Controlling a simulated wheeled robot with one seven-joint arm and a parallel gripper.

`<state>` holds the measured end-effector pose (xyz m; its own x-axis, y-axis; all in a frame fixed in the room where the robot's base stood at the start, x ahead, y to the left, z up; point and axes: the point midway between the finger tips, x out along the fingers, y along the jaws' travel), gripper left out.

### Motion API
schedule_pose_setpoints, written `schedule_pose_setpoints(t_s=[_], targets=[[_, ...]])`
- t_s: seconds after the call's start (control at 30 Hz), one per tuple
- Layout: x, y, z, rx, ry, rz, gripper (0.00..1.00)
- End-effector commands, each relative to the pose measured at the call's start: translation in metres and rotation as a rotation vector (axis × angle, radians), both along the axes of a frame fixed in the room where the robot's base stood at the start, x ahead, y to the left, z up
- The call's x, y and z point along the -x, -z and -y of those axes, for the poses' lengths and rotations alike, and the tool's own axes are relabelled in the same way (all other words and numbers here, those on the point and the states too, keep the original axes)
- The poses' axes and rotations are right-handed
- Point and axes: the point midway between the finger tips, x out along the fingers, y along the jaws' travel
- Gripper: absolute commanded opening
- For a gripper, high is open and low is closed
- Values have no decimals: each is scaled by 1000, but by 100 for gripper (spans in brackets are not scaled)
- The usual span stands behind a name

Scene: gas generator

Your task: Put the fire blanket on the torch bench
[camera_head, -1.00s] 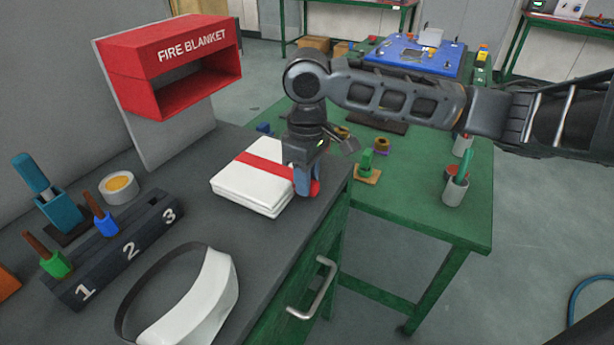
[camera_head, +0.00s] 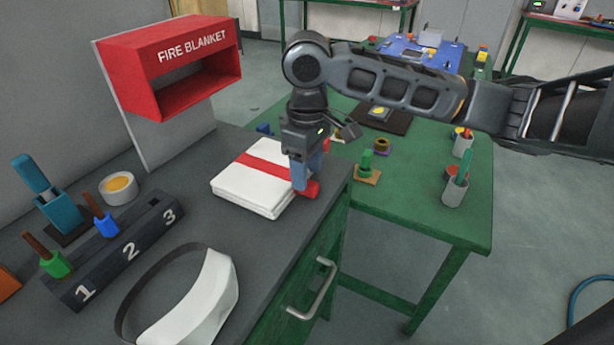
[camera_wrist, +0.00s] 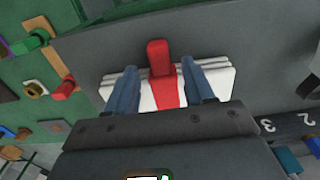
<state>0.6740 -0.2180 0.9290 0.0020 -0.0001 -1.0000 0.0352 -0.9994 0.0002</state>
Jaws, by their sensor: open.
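The fire blanket (camera_head: 250,178) is a folded white stack with a red band and a red tab (camera_wrist: 160,57) at its edge. It lies flat on the dark-topped bench (camera_head: 205,235), near the edge facing the green bench (camera_head: 440,215). Which bench is the torch bench cannot be told from any label. My gripper (camera_head: 304,185) is at the blanket's right edge by the red tab. In the wrist view its blue fingers are apart, one on each side of the red band and tab (camera_wrist: 161,88). Contact with the blanket cannot be told.
An empty red fire blanket box (camera_head: 185,65) stands at the back left. A numbered rack (camera_head: 125,250), a tape roll (camera_head: 118,188) and a white headband-like strip (camera_head: 195,305) share the dark bench. The green bench holds several small items and cups (camera_head: 455,190), with some bare surface at its front.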

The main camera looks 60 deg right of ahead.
Motion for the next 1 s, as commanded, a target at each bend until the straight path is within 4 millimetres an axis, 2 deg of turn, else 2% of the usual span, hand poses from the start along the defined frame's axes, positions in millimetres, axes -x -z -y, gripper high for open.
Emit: schedule_pose_setpoints(t_s=[0.2, 0.4, 0.6, 1.0], targets=[[-1, -48, 0, 1, -1, 3, 53], [0, -80, 0, 1, 0, 3, 53], [0, -93, 0, 0, 0, 1, 53], [0, -94, 0, 0, 1, 0, 53]])
